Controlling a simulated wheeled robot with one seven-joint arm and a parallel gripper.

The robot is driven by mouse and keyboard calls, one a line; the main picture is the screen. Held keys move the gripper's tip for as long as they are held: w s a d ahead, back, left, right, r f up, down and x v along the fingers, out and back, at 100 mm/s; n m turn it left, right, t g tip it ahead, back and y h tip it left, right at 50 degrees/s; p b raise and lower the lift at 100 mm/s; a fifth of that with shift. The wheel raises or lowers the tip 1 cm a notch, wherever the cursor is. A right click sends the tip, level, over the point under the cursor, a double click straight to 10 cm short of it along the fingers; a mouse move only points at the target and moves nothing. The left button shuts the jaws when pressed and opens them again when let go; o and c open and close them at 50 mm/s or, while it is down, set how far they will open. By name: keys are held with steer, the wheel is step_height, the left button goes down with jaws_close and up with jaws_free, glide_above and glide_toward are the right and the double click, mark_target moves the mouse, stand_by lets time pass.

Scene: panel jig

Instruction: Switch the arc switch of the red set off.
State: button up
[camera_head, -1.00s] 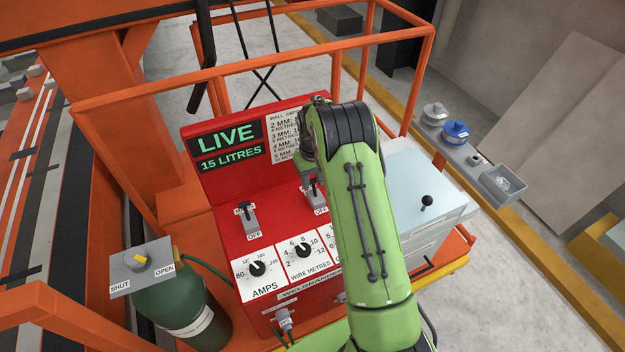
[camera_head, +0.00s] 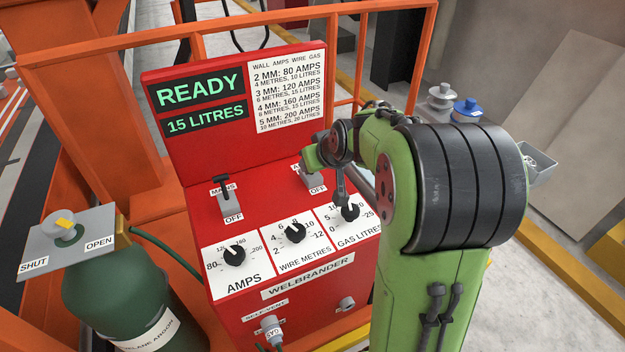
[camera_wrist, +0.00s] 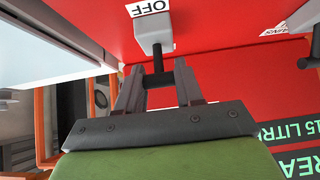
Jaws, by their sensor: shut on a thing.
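The red set (camera_head: 262,205) shows in the head view, with a display (camera_head: 198,92) reading READY in green above 15 LITRES. The arc switch (camera_head: 309,177) is a pale block with an OFF label at its near side; my gripper partly covers it. In the wrist view the arc switch (camera_wrist: 150,33) shows with its OFF label upside down. My gripper (camera_wrist: 160,85) is shut on the switch's dark lever, which stands between the fingers. In the head view the lever's exact lean is hidden behind my gripper (camera_head: 309,158).
The mains switch (camera_head: 230,202) stands left of the arc switch, its lever pointing back. Three dials, including the gas dial (camera_head: 350,212), lie in front. A green gas cylinder (camera_head: 125,290) is at left. Orange rails (camera_head: 250,22) run behind the set.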

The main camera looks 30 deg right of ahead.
steer(key=t+b, duration=0.1)
steer(key=b, duration=0.2)
steer(key=shift+s+f, duration=0.35)
steer(key=shift+f, duration=0.05)
steer(key=shift+s+r+t+b, duration=0.1)
steer(key=shift+t+b, duration=0.3)
steer(key=shift+b, duration=0.2)
steer(key=shift+r, duration=0.1)
steer(key=o, duration=1)
steer(key=shift+o, duration=0.2)
steer(key=p+v, duration=0.3)
steer(key=v, duration=1.2)
steer(key=shift+s, duration=0.4)
steer(key=shift+r, duration=0.15)
